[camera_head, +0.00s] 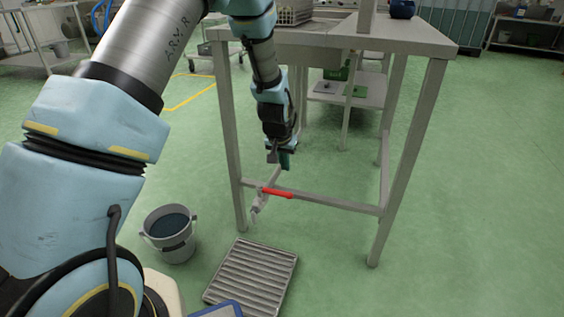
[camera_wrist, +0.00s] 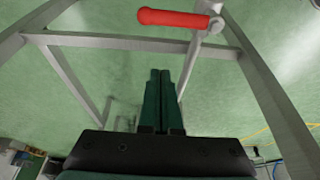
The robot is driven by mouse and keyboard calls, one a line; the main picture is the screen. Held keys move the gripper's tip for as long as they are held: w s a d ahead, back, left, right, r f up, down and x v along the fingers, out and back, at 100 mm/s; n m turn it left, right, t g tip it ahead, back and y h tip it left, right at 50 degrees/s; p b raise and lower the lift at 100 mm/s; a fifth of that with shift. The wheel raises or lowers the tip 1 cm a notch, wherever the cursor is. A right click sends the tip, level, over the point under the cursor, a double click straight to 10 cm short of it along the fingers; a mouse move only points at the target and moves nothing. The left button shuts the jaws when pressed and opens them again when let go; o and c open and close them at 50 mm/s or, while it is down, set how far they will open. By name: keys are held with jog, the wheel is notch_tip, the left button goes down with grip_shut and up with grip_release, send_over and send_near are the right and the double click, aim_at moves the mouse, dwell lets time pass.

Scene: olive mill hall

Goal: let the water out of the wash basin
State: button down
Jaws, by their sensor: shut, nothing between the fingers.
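A drain valve (camera_head: 258,204) with a red lever handle (camera_head: 277,193) sits low under the grey table's near end. The handle points to the right, crosswise to the light grey pipe. In the wrist view the red handle (camera_wrist: 172,18) lies at the top, beyond my fingertips, and the pipe (camera_wrist: 196,50) runs down from its right end. My gripper (camera_head: 285,166) is shut and empty, pointing down just above the handle, apart from it. Its shut fingers also show in the wrist view (camera_wrist: 160,73). The wash basin's inside and its water are not visible.
A slatted floor grate (camera_head: 250,276) lies below the valve. A grey bucket (camera_head: 170,228) with dark contents stands left of it. Table legs (camera_head: 408,160) and a low crossbar (camera_head: 340,204) frame the valve. The green floor to the right is clear.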

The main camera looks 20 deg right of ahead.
aim_at(274, 192)
notch_tip(274, 192, down, 6)
jog(key=s+a+b, duration=0.1)
jog(key=b, duration=0.1)
jog(key=shift+s+a, duration=0.2)
jog(key=shift+s, duration=0.1)
